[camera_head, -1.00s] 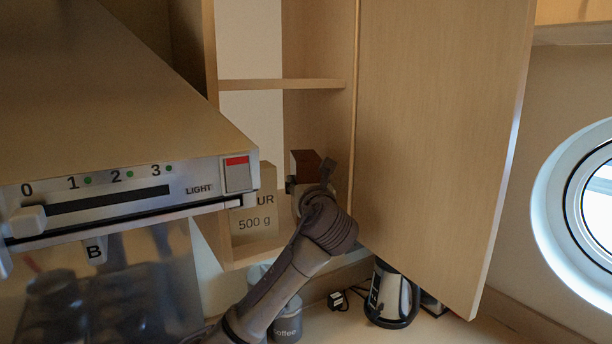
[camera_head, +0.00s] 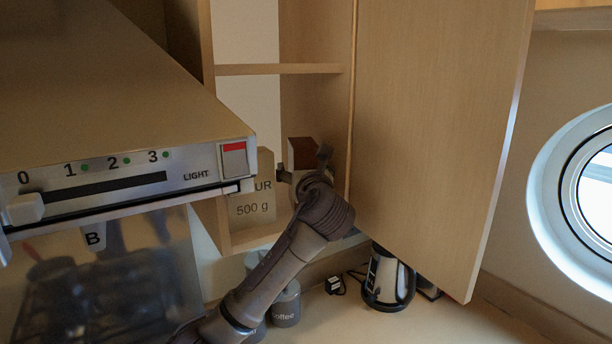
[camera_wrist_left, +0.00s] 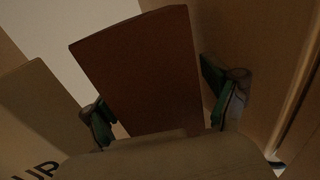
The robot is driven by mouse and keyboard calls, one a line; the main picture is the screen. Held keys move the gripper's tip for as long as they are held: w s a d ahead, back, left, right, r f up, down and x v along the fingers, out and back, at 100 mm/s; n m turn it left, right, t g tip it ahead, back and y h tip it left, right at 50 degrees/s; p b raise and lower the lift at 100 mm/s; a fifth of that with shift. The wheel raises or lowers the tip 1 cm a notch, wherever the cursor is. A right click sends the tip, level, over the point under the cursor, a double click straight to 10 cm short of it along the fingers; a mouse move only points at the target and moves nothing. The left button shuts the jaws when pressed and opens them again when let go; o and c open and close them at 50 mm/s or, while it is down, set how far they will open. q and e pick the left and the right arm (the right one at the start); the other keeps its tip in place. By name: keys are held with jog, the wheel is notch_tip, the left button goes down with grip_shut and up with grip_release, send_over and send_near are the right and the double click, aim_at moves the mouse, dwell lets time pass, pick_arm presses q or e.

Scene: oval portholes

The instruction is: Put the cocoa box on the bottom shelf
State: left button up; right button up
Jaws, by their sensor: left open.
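The cocoa box (camera_head: 304,152), brown with a paler side, stands in the open wall cabinet's bottom compartment, right of the flour pack (camera_head: 252,207). My left gripper (camera_head: 304,167) is in front of it and open, with one finger on each side of the box. In the left wrist view the box (camera_wrist_left: 145,75) shows its dark brown face between the two spread fingers (camera_wrist_left: 163,106); whether they touch it is hard to tell. The bottom shelf (camera_head: 258,236) shows at its front edge; the box's base is hidden behind my gripper. My right gripper is not in view.
The open cabinet door (camera_head: 440,140) stands close on the right. The upper shelf (camera_head: 280,69) is above the box. The cooker hood (camera_head: 120,175) is on the left. Below, canisters (camera_head: 286,308) and a kettle (camera_head: 388,280) stand on the counter.

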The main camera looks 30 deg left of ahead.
pick_arm(q)
jog(key=b+v, duration=0.5)
jog(key=v, duration=0.7)
